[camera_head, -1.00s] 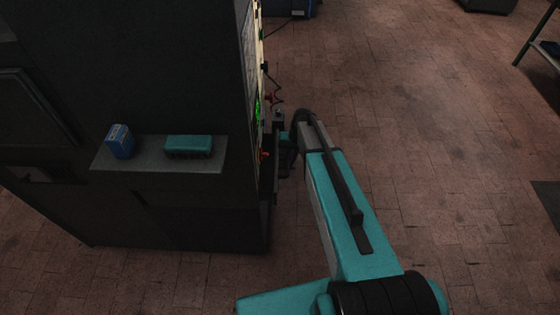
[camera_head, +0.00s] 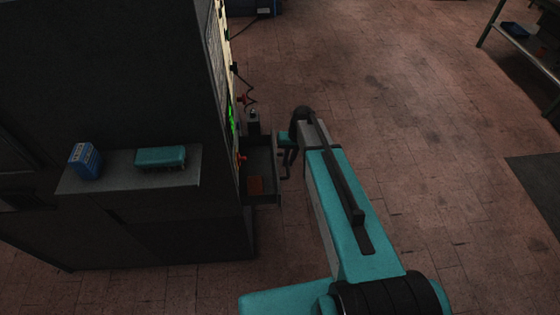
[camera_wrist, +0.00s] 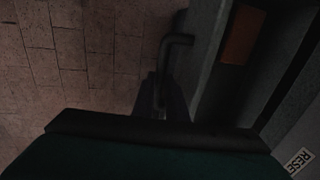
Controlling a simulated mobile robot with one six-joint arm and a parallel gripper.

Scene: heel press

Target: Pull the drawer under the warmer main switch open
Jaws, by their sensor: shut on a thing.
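The drawer (camera_head: 262,170) stands part way out of the dark machine in the head view, and a reddish-brown flat thing (camera_head: 255,185) lies in it. In the wrist view the drawer's front (camera_wrist: 198,85) runs down the middle right, with the reddish thing (camera_wrist: 243,35) behind it. A bent bar handle (camera_wrist: 176,40) sticks out from the front. My gripper (camera_wrist: 160,105) is shut on the handle, its fingers dark and partly hidden by the wrist. In the head view my gripper (camera_head: 289,155) is beside the drawer front. I cannot make out the main switch.
The machine (camera_head: 130,70) stands at left, with a side shelf (camera_head: 118,180) holding a blue box (camera_head: 84,161) and a teal case (camera_head: 160,157). Open brick floor (camera_head: 420,150) lies to the right.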

